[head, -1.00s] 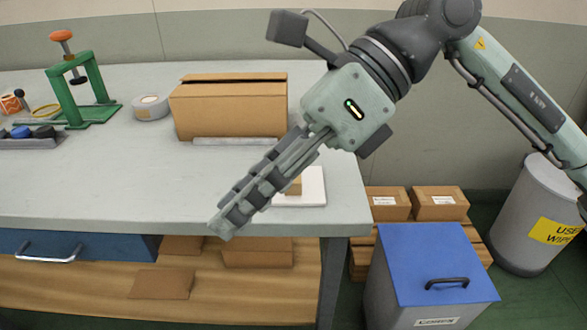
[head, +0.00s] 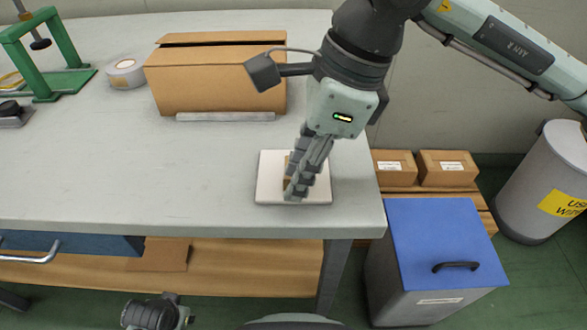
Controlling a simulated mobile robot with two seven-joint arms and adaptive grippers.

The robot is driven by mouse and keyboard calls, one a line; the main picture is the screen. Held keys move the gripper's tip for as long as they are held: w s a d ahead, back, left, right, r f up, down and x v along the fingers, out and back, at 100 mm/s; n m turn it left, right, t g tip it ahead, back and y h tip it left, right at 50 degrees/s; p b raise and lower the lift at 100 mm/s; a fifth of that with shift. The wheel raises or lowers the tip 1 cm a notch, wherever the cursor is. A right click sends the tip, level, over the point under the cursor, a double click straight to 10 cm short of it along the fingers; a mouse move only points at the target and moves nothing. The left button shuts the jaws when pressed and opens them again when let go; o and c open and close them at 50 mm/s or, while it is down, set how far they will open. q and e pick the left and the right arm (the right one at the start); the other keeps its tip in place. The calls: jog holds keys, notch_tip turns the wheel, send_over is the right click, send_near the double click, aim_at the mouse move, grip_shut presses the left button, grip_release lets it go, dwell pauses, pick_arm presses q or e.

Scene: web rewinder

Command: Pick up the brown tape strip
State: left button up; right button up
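My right gripper (head: 296,192) points down over a white square pad (head: 268,196) near the front right of the grey table. Its fingers overlap from this side, so I cannot tell whether they are open or shut. A small brown piece (head: 287,172), likely the tape strip, shows at the left edge of the fingers above the pad. The fingers hide most of it, and I cannot tell whether they touch it. My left gripper's fingers are not in view.
A cardboard box (head: 210,84) stands behind the pad, with a grey bar (head: 225,117) along its front. A tape roll (head: 125,73) and a green press (head: 60,80) are further left. A blue-lidded bin (head: 440,240) stands right of the table. The table's front left is clear.

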jog(key=shift+a+f, duration=0.1)
jog(key=shift+f, duration=0.2)
jog(key=shift+c, duration=0.4)
grip_shut()
jog(key=shift+r, duration=0.15)
